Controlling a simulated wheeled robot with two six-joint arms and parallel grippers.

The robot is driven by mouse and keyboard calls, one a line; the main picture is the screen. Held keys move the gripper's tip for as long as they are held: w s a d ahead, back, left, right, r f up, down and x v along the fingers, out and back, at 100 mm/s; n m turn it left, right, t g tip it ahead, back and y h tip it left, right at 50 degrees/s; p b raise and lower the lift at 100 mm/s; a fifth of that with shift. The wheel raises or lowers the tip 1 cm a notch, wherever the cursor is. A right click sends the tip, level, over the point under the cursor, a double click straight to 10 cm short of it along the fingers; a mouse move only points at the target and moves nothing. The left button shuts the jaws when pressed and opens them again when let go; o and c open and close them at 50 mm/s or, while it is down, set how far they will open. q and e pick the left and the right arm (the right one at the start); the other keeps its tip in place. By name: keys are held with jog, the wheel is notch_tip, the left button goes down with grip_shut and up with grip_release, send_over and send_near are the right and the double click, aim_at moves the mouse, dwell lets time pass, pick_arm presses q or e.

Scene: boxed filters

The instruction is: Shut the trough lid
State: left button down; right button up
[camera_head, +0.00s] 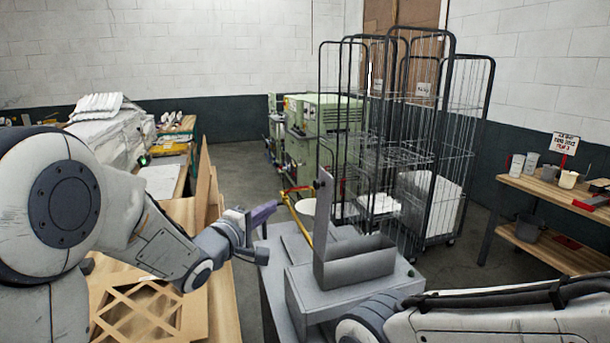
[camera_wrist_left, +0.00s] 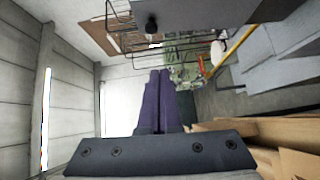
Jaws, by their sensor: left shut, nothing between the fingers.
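The grey trough (camera_head: 358,268) sits on a grey machine body right of centre in the head view. Its lid (camera_head: 324,222) stands up, open, at the trough's left end, with a small dark knob near its top. In the left wrist view the lid appears to be the grey panel (camera_wrist_left: 200,14) at the top, with a dark knob. My left gripper (camera_head: 272,208), with purple fingers, is shut and empty, left of the lid and apart from it. Its closed fingers (camera_wrist_left: 159,98) show in the left wrist view. My right arm crosses the lower right; its gripper is out of view.
Wire roll cages (camera_head: 405,140) stand behind the trough. A wooden table with a cardboard lattice (camera_head: 140,312) is at lower left. A wooden shelf (camera_head: 548,192) with cups is at right.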

pick_arm(q)
jog(key=s+d+p+x, duration=0.1)
jog(key=d+p+x, duration=0.1)
jog(key=p+x, duration=0.5)
jog(key=r+x, duration=0.1)
jog(key=x, duration=0.4)
jog(key=shift+w+d, duration=0.2)
jog(key=shift+d, duration=0.2)
jog(key=shift+d, duration=0.1)
